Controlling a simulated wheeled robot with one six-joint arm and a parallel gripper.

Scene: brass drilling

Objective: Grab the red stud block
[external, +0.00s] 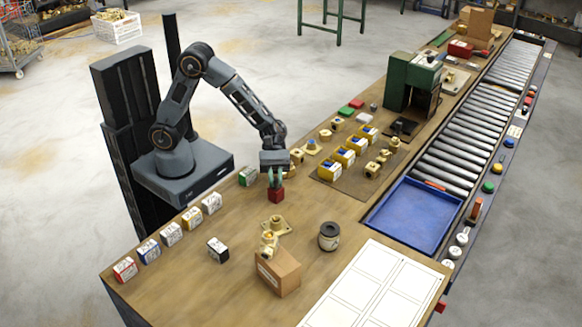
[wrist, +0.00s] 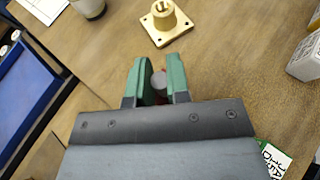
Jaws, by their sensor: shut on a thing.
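The red stud block (external: 276,194) is a small red cube at the middle of the wooden bench. My gripper (external: 275,178) points down over it with its green fingers shut on its top part. In the wrist view my gripper (wrist: 158,80) has the grey round stud of the red stud block (wrist: 158,80) between its two green fingers. Only a sliver of red shows there; the rest is hidden by the fingers and the gripper body. I cannot tell whether the block touches the bench or is slightly above it.
A brass flanged fitting (wrist: 165,21) lies close by; a cardboard box (external: 278,273) and a dark-topped round pot (external: 329,236) stand nearer the front. A green-and-white labelled block (external: 248,177) is just left of my gripper. A blue tray (external: 413,213) lies right. Bare bench lies in front.

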